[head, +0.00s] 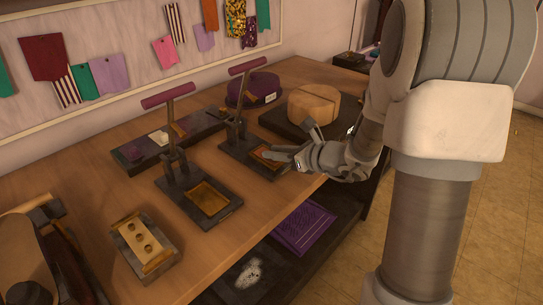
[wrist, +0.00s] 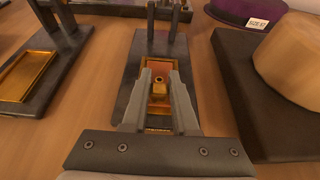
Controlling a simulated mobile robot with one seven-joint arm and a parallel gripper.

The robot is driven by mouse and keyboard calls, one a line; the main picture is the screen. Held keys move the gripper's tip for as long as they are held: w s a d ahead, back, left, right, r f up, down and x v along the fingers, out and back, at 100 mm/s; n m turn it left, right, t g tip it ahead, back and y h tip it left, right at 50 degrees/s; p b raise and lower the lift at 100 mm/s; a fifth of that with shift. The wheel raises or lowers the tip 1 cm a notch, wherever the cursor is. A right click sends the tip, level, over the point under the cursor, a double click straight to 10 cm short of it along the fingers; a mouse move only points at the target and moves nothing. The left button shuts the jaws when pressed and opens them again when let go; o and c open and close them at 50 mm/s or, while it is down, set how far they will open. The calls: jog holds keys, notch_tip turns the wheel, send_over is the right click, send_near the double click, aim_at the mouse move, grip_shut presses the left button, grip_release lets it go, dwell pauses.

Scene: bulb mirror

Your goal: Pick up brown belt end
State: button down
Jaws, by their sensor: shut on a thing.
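My gripper (wrist: 158,82) is over the right-hand lever press (head: 240,145), with its fingers pointing at the press bed. The fingers are shut on a small golden-brown piece (wrist: 159,89) with a dark round hole, which looks like the brown belt end. Its lower part is hidden between the fingers. Under it lies a reddish-brown panel in a gold frame (wrist: 178,64) on the dark press base (wrist: 125,80). In the head view my gripper (head: 277,156) hides part of that bed. I cannot tell whether the piece touches the bed.
A second lever press (head: 228,197) with an empty gold-framed bed stands to the left. Bare wood lies between.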

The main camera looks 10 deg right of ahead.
dwell(0.3)
jog(key=shift+r+p, duration=0.3)
jog(key=shift+r, duration=0.3)
jog(key=r+p, duration=0.1)
jog(key=r, duration=0.1)
jog(key=d+r, duration=0.1)
jog(key=r, duration=0.1)
jog(key=shift+s+p, duration=0.15)
jog(key=shift+p, duration=0.2)
jog(key=s+d+r+p, duration=0.2)
jog(key=s+d+r, duration=0.3)
jog(key=d, duration=0.4)
jog(key=shift+d+r+p, duration=0.3)
jog(key=shift+r+p, duration=0.1)
